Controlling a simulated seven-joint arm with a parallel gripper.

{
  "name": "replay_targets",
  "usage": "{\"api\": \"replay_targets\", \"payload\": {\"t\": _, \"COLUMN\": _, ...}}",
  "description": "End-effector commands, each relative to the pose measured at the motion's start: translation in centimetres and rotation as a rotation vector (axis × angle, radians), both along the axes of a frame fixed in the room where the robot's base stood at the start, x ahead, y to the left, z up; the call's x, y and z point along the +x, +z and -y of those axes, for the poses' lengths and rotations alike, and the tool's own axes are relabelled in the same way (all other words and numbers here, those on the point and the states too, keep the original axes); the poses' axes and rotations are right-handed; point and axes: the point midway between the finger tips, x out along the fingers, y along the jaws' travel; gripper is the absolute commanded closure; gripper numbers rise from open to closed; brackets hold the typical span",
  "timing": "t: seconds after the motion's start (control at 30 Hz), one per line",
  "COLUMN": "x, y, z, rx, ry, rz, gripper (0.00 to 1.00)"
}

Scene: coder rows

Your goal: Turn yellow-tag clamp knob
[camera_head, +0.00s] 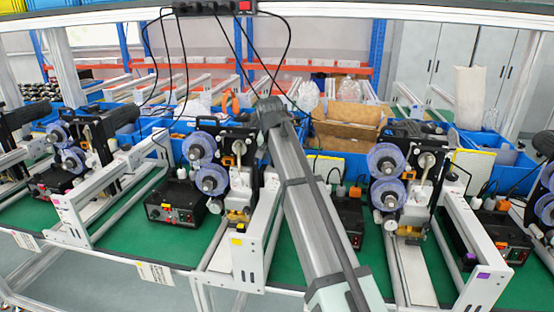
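A yellow tag (237,241) is on the white end bracket (248,262) of the middle coder row. The coder machine (222,168) behind it has two blue-violet reels, a pale metal roller and a brass-coloured block (236,217) low at its front. Which part of it is the clamp knob is too small to tell. My grey arm link (312,215) rises from the bottom edge, just right of this machine, and ends in a dark joint (271,112) beside the machine's top right. I cannot make out my gripper's fingers or any contact with the machine.
A similar machine (400,180) stands to the right, its row bracket bearing a purple tag (483,275). Another machine (75,150) stands left. A black control box (175,204) sits on the green bench (130,238). Cables hang from the overhead power strip (215,8).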

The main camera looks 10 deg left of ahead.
Motion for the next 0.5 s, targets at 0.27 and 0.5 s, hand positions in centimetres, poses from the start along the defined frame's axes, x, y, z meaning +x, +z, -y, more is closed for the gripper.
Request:
{"api": "replay_targets", "payload": {"t": 0.27, "x": 0.06, "y": 0.08, "z": -0.03, "rx": 0.000, "ry": -0.006, "rz": 0.002, "gripper": 0.90}}
{"api": "replay_targets", "payload": {"t": 0.5, "x": 0.06, "y": 0.07, "z": -0.03, "rx": 0.000, "ry": -0.005, "rz": 0.001, "gripper": 0.50}}
